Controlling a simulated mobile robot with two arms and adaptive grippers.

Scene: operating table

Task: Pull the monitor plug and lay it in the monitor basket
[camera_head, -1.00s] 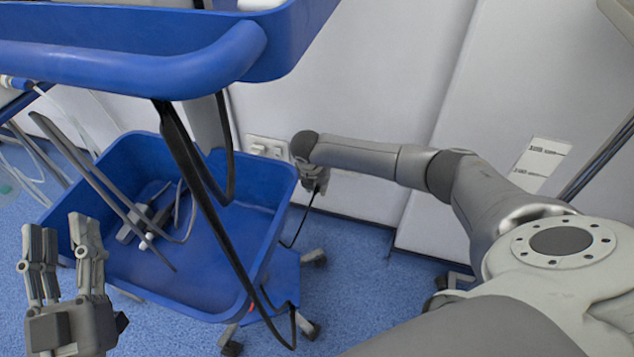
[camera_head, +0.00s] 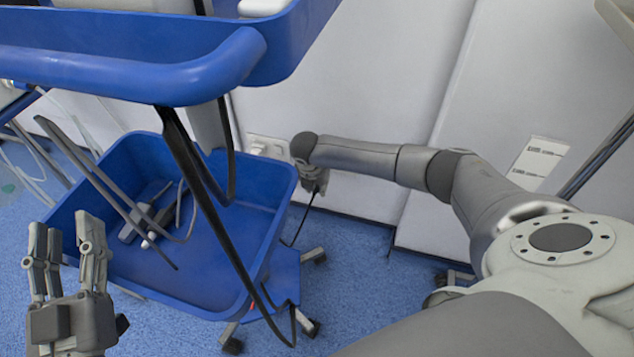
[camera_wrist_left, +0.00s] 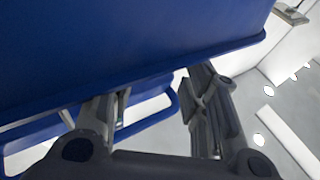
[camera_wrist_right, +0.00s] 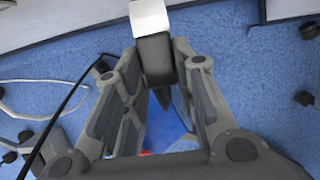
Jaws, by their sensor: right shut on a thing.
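My right gripper (camera_head: 308,172) is at the white wall, at the right end of the wall socket (camera_head: 266,146). In the right wrist view it is shut on the dark plug (camera_wrist_right: 155,58), with a white block (camera_wrist_right: 150,18) touching the plug's far end. I cannot tell whether the plug is still seated in the socket. A thin black cable hangs below this gripper. The blue basket (camera_head: 205,265) on the cart stands left of it, holding dark cables and a grey plug-like piece (camera_head: 150,215). My left gripper (camera_head: 68,235) is open and empty by the basket's left side.
A blue upper tray (camera_head: 130,75) overhangs the basket. A thick black cable (camera_head: 205,205) hangs in front of the basket, looping near the cart's wheels (camera_head: 310,326). Grey tubes lean over its left side. Blue floor (camera_head: 365,265) is clear right of the cart.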

